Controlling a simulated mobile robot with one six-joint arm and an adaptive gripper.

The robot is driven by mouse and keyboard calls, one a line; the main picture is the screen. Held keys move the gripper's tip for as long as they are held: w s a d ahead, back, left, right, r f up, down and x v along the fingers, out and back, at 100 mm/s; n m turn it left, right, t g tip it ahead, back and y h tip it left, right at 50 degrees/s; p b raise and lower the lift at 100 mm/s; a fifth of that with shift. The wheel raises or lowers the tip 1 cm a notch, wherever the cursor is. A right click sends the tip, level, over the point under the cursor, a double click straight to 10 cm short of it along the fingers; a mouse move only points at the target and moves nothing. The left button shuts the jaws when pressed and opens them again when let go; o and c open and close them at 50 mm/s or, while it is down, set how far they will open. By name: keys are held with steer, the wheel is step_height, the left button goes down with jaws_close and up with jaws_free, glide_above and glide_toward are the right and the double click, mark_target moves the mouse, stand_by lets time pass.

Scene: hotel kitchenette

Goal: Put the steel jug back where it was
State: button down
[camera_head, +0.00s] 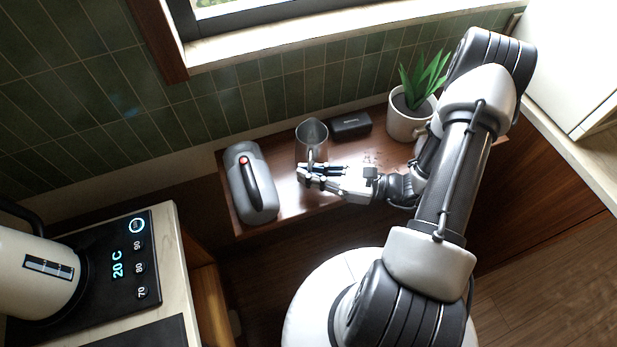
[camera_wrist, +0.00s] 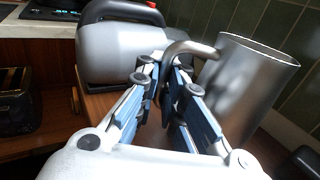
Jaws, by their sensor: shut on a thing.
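The steel jug (camera_head: 312,133) is a grey metal cup shape with an open top, at the back middle of the brown wooden shelf (camera_head: 288,207). It also shows in the wrist view (camera_wrist: 245,88), at the right, with its curved handle pointing left. My gripper (camera_head: 303,171) is at the jug's near side, its fingers shut on the handle. In the wrist view the fingers (camera_wrist: 165,85) close around the lower handle. The jug looks nearly upright in the head view. Its base is hidden behind my gripper, so I cannot tell whether it touches the shelf.
A grey canister with a black handle and red button (camera_head: 250,183) stands left of the jug. A black box (camera_head: 350,125) lies just right of it. A potted plant (camera_head: 410,115) stands further right, beside my arm. A kettle (camera_head: 38,265) sits on the left counter.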

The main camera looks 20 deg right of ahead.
steer(key=shift+f, duration=0.65)
steer(key=shift+f, duration=0.1)
steer(key=c, duration=1.7)
jaws_free()
